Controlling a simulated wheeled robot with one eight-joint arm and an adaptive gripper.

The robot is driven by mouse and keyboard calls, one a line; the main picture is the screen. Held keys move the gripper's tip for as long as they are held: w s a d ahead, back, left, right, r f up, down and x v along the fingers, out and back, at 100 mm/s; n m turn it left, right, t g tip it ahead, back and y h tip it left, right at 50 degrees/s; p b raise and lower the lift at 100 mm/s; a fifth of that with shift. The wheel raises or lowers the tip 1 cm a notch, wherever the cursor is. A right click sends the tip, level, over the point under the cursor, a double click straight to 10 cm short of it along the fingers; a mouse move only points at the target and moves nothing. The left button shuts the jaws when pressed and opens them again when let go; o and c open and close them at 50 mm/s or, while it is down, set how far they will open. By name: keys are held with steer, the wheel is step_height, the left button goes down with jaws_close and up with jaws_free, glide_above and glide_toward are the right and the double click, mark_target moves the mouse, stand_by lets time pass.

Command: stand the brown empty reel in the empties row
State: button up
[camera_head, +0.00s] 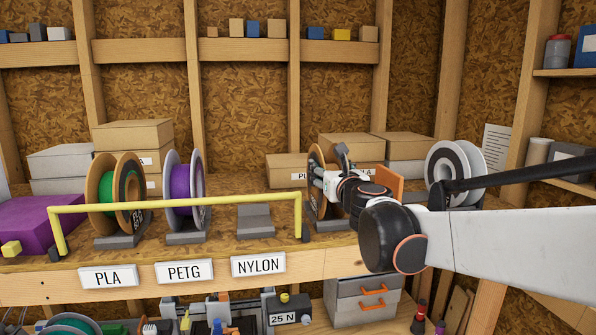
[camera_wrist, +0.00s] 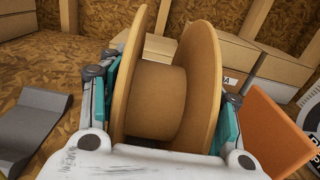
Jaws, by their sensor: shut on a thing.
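The brown empty reel (camera_head: 314,192) is upright behind the yellow rail, right of the NYLON label. In the wrist view the reel (camera_wrist: 158,98) fills the middle, its core bare. My gripper (camera_head: 330,178) is shut on it; in the wrist view the teal-padded fingers (camera_wrist: 166,92) press on its two outer flanges. A grey cradle (camera_head: 336,225) shows at the reel's foot; whether the reel rests in it is hidden by my gripper. No label for the empties row can be read. An orange panel (camera_head: 389,183) stands right of the reel, also in the wrist view (camera_wrist: 272,132).
A yellow rail (camera_head: 180,203) runs along the shelf front. Green (camera_head: 128,190) and purple (camera_head: 181,192) reels stand left, beside an empty grey cradle (camera_head: 255,221). A white-flanged reel (camera_head: 473,160) stands right. Cardboard boxes (camera_head: 355,147) are behind.

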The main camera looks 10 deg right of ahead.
steer(key=shift+r+p, duration=1.15)
steer(key=shift+r, duration=0.6)
steer(key=s+p, duration=0.7)
steer(key=s, duration=1.3)
steer(key=shift+d, duration=0.4)
stand_by(0.8)
